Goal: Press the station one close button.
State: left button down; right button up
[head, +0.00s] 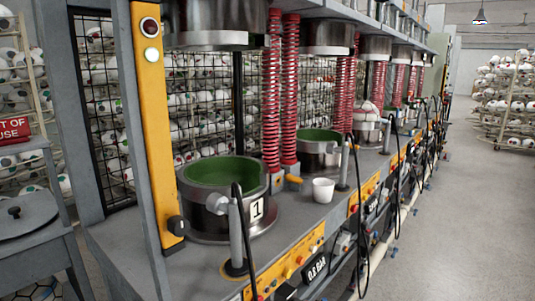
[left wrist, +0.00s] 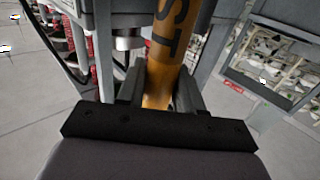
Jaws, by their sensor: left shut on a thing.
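The station one press has an open metal pot (head: 222,195) with a green inside and a "1" label, below a raised round press head (head: 215,25). A yellow front panel (head: 285,268) below the pot has several small buttons; which one closes the press I cannot tell. My left gripper (left wrist: 158,92) is shut on a yellow cylinder (left wrist: 168,55) with black letters "ST". Neither gripper shows in the head view.
More press stations with red springs (head: 281,90) run along the bench to the right. A white cup (head: 323,190) stands on the bench. A grey stand (head: 28,215) is at the left. The floor aisle (head: 440,220) at the right is clear.

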aim_at(286, 273)
jog(key=k+u, duration=0.25)
jog(key=l+u, duration=0.2)
jog(key=u, duration=0.2)
jog(key=l+u, duration=0.15)
jog(key=u, duration=0.25)
jog(key=l+u, duration=0.35)
jog(key=l, duration=0.3)
jog(key=l+u, duration=0.1)
jog(key=l, duration=0.6)
jog(key=k+l, duration=0.15)
jog(key=l, duration=0.5)
jog(key=u, duration=0.05)
